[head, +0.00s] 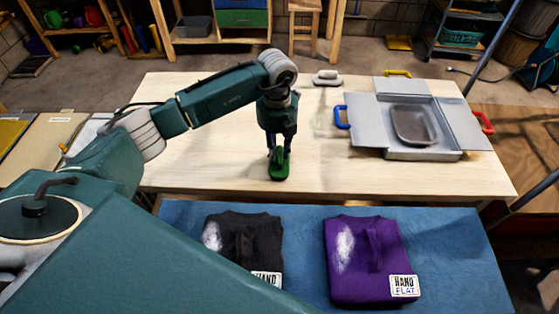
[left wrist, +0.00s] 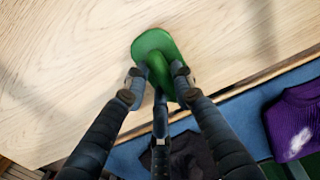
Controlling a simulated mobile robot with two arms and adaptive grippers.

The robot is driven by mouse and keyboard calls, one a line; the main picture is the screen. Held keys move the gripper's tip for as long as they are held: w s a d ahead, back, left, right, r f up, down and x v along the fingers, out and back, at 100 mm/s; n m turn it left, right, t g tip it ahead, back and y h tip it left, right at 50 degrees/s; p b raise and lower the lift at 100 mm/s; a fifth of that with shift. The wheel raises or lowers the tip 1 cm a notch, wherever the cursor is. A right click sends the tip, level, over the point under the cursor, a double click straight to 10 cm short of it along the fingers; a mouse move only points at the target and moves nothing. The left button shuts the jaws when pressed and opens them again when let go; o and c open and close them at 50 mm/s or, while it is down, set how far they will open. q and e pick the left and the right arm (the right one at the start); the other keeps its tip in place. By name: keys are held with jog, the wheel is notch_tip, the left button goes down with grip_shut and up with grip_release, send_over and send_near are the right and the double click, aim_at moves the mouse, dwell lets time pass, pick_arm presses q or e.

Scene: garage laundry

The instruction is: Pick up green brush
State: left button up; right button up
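The green brush (head: 279,172) is at the front middle of the pale wooden table. In the left wrist view the brush (left wrist: 152,42) shows its rounded flat body and a raised handle. My left gripper (head: 279,150) points down over it. In the left wrist view the fingers of my left gripper (left wrist: 159,75) are drawn in on both sides of the handle and look pressed against it, with another finger behind. Whether the brush touches the tabletop is hard to tell. My right gripper is not in view.
The wooden table (head: 200,150) also bears a grey brush-like object (head: 327,78) and a metal tray (head: 425,155) with blue and red handles. A blue surface in front holds a folded dark garment (head: 245,245) and a folded purple garment (head: 365,260). The table's left part is clear.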

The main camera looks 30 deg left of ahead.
pick_arm(q)
grip_shut()
jog(key=shift+r, duration=0.15)
jog(key=shift+r, duration=0.6)
notch_tip(320, 180, up, 11)
jog(key=b, duration=0.3)
notch_tip(320, 180, up, 6)
send_over(278, 152)
jog(key=shift+s+r, duration=0.1)
jog(key=shift+r, duration=0.7)
